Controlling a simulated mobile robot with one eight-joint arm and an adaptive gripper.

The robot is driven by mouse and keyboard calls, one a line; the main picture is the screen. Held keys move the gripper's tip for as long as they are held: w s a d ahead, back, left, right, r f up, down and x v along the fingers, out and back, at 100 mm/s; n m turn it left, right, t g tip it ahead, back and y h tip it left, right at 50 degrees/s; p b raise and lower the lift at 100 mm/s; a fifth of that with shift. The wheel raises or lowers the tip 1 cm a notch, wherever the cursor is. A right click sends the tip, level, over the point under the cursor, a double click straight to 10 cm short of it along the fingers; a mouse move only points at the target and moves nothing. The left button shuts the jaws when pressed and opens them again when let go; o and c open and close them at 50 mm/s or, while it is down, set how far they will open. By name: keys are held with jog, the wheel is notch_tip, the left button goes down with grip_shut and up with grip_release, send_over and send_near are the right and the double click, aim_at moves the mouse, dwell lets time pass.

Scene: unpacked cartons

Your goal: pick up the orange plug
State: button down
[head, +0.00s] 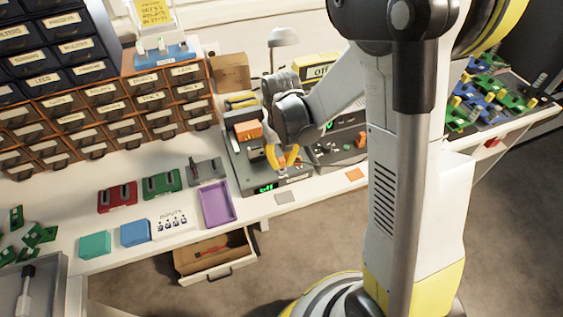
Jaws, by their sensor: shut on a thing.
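My gripper (282,164) has yellow-orange fingers and points down over the front part of a grey bench device (237,163). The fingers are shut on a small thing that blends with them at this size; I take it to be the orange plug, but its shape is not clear. I cannot tell whether it touches the device. An orange block (248,131) sits on the device to the left of my gripper, apart from the fingers. A flat orange square (354,174) lies on the bench to the right.
A purple tray (217,204), a green box (162,183) and a red box (117,196) stand to the left on the white bench. An open drawer (215,257) juts out below. Drawer cabinets (105,115) stand behind. Green and blue boards (490,97) lie at the right.

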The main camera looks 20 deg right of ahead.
aim_at(282, 159)
notch_tip(282, 159, up, 3)
jog(key=shift+r+p, duration=0.2)
jog(key=shift+p, duration=0.6)
jog(key=s+d+r+p, duration=0.4)
jog(key=d+r, duration=0.2)
jog(key=d, duration=0.4)
jog(key=shift+s+d+r, duration=0.3)
jog(key=shift+d, duration=0.1)
